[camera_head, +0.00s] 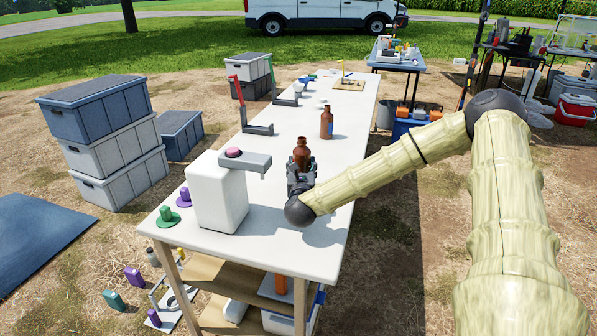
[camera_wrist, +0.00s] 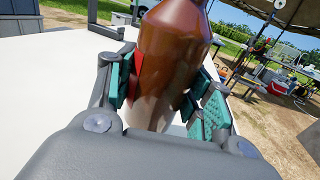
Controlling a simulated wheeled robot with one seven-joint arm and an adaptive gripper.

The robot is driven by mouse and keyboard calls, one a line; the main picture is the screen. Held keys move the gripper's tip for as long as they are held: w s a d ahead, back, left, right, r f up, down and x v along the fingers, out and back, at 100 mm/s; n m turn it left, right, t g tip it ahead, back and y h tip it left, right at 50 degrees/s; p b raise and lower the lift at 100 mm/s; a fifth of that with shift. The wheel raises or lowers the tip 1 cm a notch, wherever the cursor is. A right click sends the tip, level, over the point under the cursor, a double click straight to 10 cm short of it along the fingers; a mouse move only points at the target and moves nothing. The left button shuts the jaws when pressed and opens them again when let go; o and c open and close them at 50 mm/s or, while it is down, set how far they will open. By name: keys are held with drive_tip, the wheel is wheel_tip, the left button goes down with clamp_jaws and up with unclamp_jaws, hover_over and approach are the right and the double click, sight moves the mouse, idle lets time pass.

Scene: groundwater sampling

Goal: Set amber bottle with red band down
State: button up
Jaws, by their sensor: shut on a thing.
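An amber bottle (camera_head: 302,152) is held upright by my gripper (camera_head: 301,178) over the near half of the white table (camera_head: 335,130). In the wrist view the amber bottle (camera_wrist: 172,50) fills the middle, and part of a red band shows at its left side by the finger pad. The teal finger pads of my gripper (camera_wrist: 162,95) press on the bottle from both sides. The bottle's base is hidden, so I cannot tell whether it touches the table. A second amber bottle (camera_head: 327,123) with a blue mark stands farther back on the table.
A white dispenser (camera_head: 217,190) with a pink knob and grey arm stands left of my gripper. Grey brackets with red (camera_head: 240,105) and green (camera_head: 283,92) uprights line the left edge. Purple and green pegs (camera_head: 176,205) sit at the front left. The table's right edge is close.

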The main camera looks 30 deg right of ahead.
sight(299, 162)
drive_tip(key=shift+w+d+f, duration=0.1)
drive_tip(key=shift+w+d, duration=0.15)
drive_tip(key=shift+w, duration=0.55)
drive_tip(key=shift+w+d+f, duration=0.1)
drive_tip(key=shift+w+d, duration=0.15)
drive_tip(key=shift+w, duration=0.55)
drive_tip(key=shift+s+f, duration=0.1)
drive_tip(key=shift+f, duration=1.55)
drive_tip(key=shift+f, duration=0.2)
drive_tip(key=o, duration=1.4)
drive_tip(key=shift+c, duration=0.2)
drive_tip(key=shift+r, duration=0.1)
drive_tip(key=shift+r, duration=0.15)
drive_tip(key=v, duration=1.1)
drive_tip(key=shift+a, duration=0.15)
drive_tip(key=shift+s+a, duration=0.25)
drive_tip(key=shift+s, duration=0.15)
